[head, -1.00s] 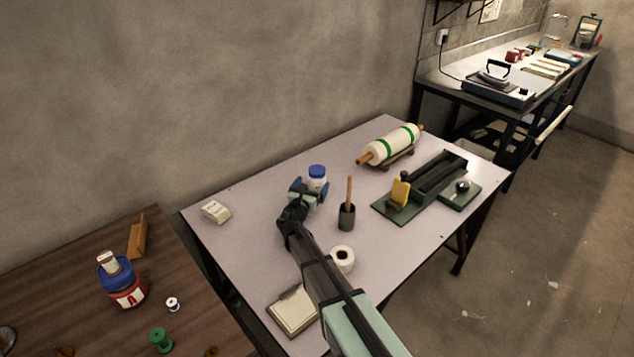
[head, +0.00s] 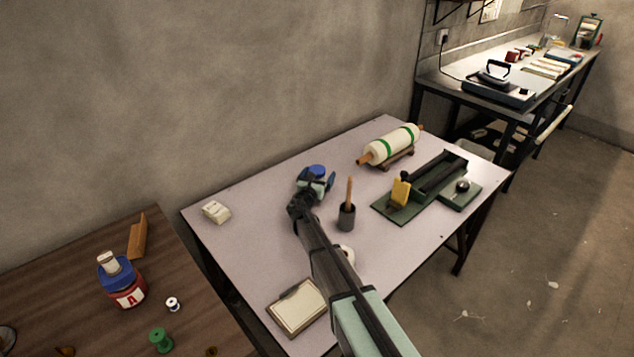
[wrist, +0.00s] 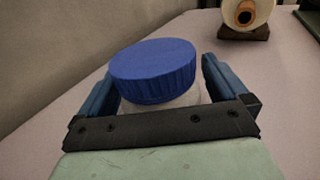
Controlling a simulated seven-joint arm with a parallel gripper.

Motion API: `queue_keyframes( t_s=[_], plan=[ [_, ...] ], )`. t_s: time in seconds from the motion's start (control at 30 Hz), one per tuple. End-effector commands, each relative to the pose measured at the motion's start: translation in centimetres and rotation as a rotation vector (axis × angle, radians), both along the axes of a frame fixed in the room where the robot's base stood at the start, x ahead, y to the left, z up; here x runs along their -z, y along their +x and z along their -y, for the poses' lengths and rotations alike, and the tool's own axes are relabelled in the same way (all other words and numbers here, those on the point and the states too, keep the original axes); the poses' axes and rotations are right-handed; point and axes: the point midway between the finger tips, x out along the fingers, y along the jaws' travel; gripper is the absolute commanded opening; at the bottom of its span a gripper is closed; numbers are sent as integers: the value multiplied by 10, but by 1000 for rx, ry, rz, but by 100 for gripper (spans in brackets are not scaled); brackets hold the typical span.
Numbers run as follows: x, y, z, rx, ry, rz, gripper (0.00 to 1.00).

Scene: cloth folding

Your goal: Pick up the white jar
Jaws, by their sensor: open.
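The white jar with a blue lid (head: 317,171) stands upright near the back of the light table. In the head view my gripper (head: 316,180) covers most of its white body. In the wrist view the blue lid (wrist: 152,71) fills the space between the two blue fingers, with a little of the white body (wrist: 165,104) below it. My gripper (wrist: 154,85) is open, with one finger on each side of the jar. I cannot tell whether either finger touches it.
A dark cup with a wooden stick (head: 347,216) stands right of my gripper. A white roller with green bands (head: 392,144) lies on a stand behind. A green tool (head: 425,187) is at right. A white roll (head: 347,254) is partly hidden by my arm.

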Motion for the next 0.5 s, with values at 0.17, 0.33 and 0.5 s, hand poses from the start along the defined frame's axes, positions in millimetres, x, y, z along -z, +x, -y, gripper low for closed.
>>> queue_keyframes(
  t_s=[0.17, 0.33, 0.5],
  plan=[
    [0, -1, 0, -1, 0, 0, 97],
    [0, -1, 0, -1, 0, 0, 81],
    [0, -1, 0, -1, 0, 0, 65]
  ],
)
